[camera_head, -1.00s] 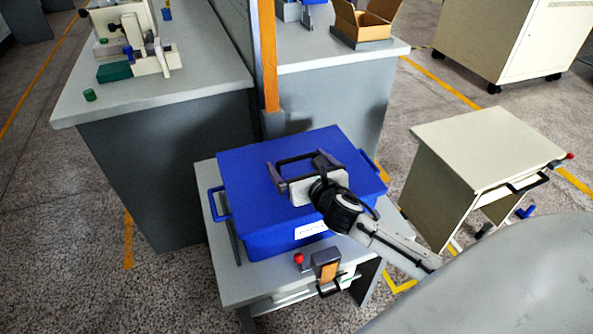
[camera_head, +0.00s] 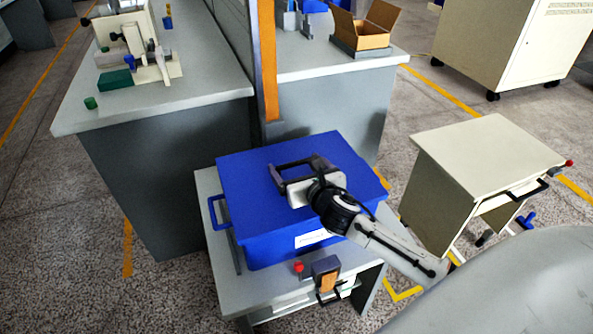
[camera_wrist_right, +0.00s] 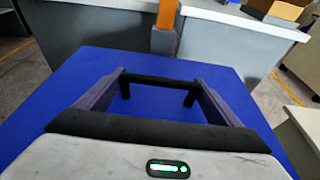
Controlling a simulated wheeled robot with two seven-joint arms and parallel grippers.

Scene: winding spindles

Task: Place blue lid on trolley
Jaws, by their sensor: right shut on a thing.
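The blue lid (camera_head: 252,182) lies level over the blue box (camera_head: 270,245); I cannot tell whether there is a gap between them. My right gripper (camera_head: 296,172) is above the lid, with its fingers shut on the lid's black handle bar. In the right wrist view, the gripper (camera_wrist_right: 158,85) reaches the handle (camera_wrist_right: 160,80) over the blue lid surface (camera_wrist_right: 60,85). A cream trolley (camera_head: 480,145) with a bare flat top stands to the right. My left gripper is out of view.
The box stands on a grey wheeled table or stand (camera_head: 235,285) with a red knob (camera_head: 299,267) at its front. Grey workbenches (camera_head: 160,105) stand behind, with an orange post (camera_head: 268,60) between them. Floor shows between the stand and cream trolley.

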